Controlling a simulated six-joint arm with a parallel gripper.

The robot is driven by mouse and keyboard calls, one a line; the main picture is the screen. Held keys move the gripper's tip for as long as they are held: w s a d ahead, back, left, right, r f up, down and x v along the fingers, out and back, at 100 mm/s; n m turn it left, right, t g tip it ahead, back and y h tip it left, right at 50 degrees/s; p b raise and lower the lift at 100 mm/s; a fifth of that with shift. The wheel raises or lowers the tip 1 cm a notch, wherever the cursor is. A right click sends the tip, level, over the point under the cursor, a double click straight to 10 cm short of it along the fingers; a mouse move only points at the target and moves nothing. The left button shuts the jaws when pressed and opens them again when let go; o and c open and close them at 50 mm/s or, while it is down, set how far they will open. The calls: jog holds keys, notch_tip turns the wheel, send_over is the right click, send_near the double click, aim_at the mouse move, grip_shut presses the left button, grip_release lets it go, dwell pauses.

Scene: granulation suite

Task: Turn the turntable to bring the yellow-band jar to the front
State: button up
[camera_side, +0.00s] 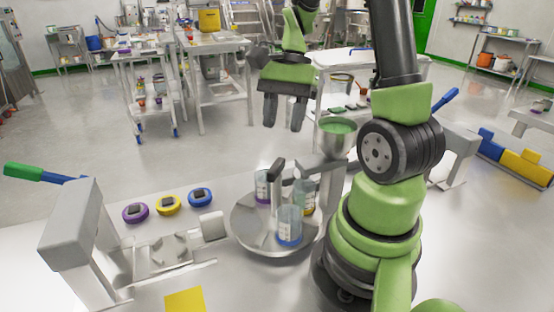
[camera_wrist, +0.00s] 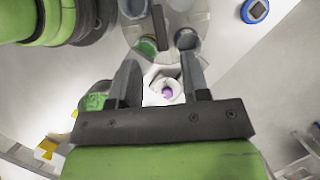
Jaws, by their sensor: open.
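The round grey turntable (camera_side: 248,232) stands on the bench left of my arm's base, with a dark handle bar (camera_side: 276,170) at its middle. It carries a purple-band jar (camera_side: 262,187) at the back left, a blue-band jar (camera_side: 289,227) at the front, and a yellow-band jar (camera_side: 309,207) at the right, partly hidden by the handle. My gripper (camera_side: 284,127) hangs open and empty, fingers down, above and beyond the turntable. In the wrist view the gripper (camera_wrist: 160,95) is apart from the turntable (camera_wrist: 194,12), whose handle bar (camera_wrist: 160,28) shows at the top.
Purple (camera_side: 135,212), yellow (camera_side: 168,205) and blue (camera_side: 200,197) round pieces lie left of the turntable. A post holding a green-filled bowl (camera_side: 338,127) rises behind the turntable, near my arm.

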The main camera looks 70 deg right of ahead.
aim_at(277, 164)
jog(key=x, duration=0.8)
grip_shut()
